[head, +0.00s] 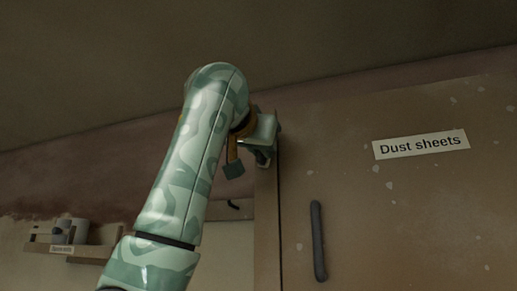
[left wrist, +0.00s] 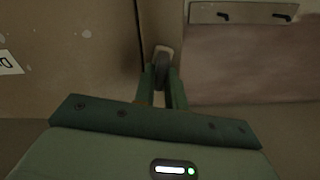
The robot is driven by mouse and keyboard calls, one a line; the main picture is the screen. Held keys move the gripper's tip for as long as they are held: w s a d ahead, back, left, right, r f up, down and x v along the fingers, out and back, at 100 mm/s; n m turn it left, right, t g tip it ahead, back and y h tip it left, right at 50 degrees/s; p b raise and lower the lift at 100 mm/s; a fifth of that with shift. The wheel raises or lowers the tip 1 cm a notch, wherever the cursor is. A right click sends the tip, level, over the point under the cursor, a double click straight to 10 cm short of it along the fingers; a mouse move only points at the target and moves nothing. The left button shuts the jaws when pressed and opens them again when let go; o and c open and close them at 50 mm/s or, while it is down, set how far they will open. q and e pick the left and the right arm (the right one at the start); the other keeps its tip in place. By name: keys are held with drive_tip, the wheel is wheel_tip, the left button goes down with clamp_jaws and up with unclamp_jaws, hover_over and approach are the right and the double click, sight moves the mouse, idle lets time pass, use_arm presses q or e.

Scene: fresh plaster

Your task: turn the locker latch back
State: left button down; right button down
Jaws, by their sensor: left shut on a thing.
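The locker (head: 400,220) has a brown, paint-spotted door with a "Dust sheets" label (head: 421,144). My left gripper (head: 264,157) is up at the locker's left edge, beside the door gap. In the left wrist view, its two green fingers (left wrist: 162,76) are shut on the latch (left wrist: 163,51), a small piece with a pale end and a dark part between the fingers. The latch is mostly hidden by the fingers, and its exact angle cannot be told. In the head view my gripper hides it. My right gripper is not in view.
A dark upright handle (head: 318,241) is on the locker door, below the gripper. A shelf with cups (head: 75,250) is on the wall at the lower left. In the left wrist view a rail with dark hooks (left wrist: 245,13) is at the upper right.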

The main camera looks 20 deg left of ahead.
use_arm(q)
drive_tip(key=m, duration=0.7)
drive_tip(key=d+f+m, duration=0.1)
drive_tip(key=m, duration=0.3)
drive_tip(key=shift+d+f+m+b, duration=0.1)
drive_tip(key=shift+f+m+b, duration=0.1)
drive_tip(key=shift+m, duration=0.8)
drive_tip(key=shift+f+m+b, duration=0.1)
drive_tip(key=shift+m+b, duration=0.05)
drive_tip(key=shift+m, duration=0.85)
drive_tip(key=c, duration=1.4)
unclamp_jaws()
drive_tip(key=shift+c, duration=0.2)
drive_tip(key=shift+s, duration=0.1)
